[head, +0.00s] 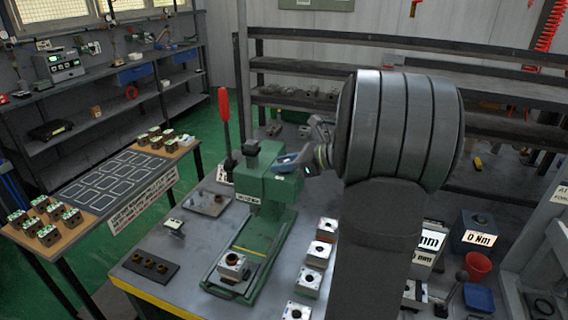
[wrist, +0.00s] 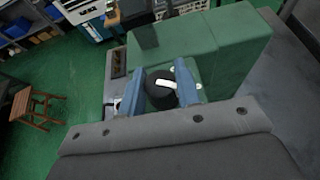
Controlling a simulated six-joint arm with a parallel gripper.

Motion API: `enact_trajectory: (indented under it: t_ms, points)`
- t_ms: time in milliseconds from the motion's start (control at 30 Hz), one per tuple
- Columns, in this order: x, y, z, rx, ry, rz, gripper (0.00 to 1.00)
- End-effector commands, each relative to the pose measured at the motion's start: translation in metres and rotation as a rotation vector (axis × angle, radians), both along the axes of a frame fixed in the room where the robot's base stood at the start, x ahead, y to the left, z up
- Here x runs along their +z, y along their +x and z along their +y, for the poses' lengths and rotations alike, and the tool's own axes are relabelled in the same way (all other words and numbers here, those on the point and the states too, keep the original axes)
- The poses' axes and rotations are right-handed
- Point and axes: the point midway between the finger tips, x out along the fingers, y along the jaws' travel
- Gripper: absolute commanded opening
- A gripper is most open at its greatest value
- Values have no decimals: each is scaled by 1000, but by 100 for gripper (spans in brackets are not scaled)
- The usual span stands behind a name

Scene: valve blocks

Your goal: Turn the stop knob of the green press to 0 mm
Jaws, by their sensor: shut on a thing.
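The green press (head: 270,190) stands on the grey bench, with a red-handled lever (head: 224,108) on its left side. In the wrist view its green body (wrist: 215,48) fills the upper right. The stop knob (wrist: 158,97) is black with a white pointer mark and sits against the press. My gripper (wrist: 165,88) has its two blue fingers on either side of the knob, shut on it. In the head view my gripper (head: 284,161) is at the upper part of the press, and the knob is not clearly visible there. The pointer's scale is not readable.
A valve block (head: 233,264) sits on the press base. Several more blocks (head: 314,253) stand in a row to its right. A side table with marked squares (head: 118,180) stands at left; shelves line the walls.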

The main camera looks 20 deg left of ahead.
Motion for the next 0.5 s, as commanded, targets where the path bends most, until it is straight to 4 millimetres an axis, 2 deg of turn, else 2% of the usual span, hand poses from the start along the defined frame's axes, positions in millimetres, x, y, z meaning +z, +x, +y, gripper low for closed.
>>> enact_trajectory:
  t_ms: [267,500]
  points:
    - [0,1,0,174,0,0,7]
    - [-1,1,0,397,0,0,7]
